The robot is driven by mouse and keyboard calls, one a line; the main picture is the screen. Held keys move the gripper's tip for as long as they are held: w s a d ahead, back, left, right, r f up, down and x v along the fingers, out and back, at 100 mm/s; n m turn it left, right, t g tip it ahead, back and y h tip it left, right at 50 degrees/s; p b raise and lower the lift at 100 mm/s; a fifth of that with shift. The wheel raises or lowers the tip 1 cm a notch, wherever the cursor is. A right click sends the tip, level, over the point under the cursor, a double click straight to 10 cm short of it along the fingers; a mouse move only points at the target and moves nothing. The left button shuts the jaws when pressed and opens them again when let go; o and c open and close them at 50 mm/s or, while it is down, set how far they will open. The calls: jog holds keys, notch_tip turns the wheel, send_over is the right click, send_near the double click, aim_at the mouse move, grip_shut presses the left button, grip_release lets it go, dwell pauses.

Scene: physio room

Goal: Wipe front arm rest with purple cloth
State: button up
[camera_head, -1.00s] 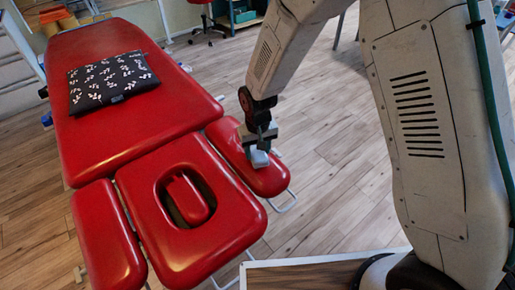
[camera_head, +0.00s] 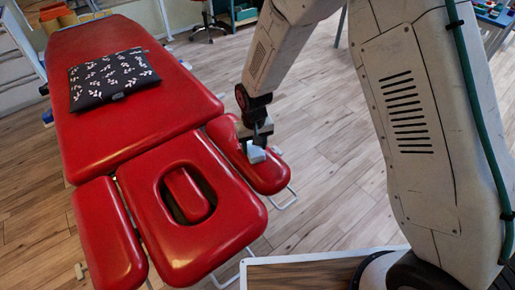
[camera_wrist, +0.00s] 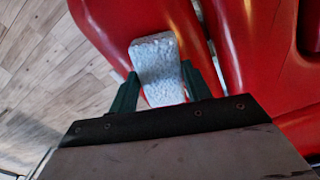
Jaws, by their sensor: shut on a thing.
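My gripper (camera_head: 257,146) is over the red arm rest (camera_head: 267,178) at the right side of the treatment table. It is shut on a pale blue-grey, block-like cloth (camera_wrist: 155,62), which also shows in the head view (camera_head: 255,155). I see no purple on it. In the wrist view the green fingers hold it from both sides, and its far end sticks out over the red arm rest (camera_wrist: 105,22). The cloth appears at or close to the pad's surface; I cannot tell whether it touches. A second red arm rest (camera_head: 108,235) is on the table's left side.
The red face section (camera_head: 235,215) with its oval opening lies between the arm rests. A black patterned cushion (camera_head: 112,77) lies on the main red table top (camera_head: 150,120). Wooden floor (camera_head: 320,205) is clear to the right of the table. A stool (camera_head: 207,28) stands behind.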

jog(key=shift+w+a, duration=0.85)
jog(key=shift+w, duration=0.4)
jog(key=shift+w+a, duration=0.85)
jog(key=shift+w, duration=0.45)
jog(key=shift+w+a, duration=0.85)
jog(key=shift+w, duration=0.4)
jog(key=shift+w+a+f, duration=0.1)
jog(key=shift+w+a, duration=0.45)
jog(key=shift+w, duration=0.25)
jog(key=shift+w+a+f, duration=0.1)
jog(key=shift+w+a, duration=0.4)
jog(key=shift+w, duration=0.3)
jog(key=shift+w+a, duration=0.5)
jog(key=shift+w, duration=0.2)
jog(key=shift+w+a, duration=0.45)
jog(key=shift+w, duration=0.2)
jog(key=shift+w+r, duration=0.1)
jog(key=shift+r, duration=0.1)
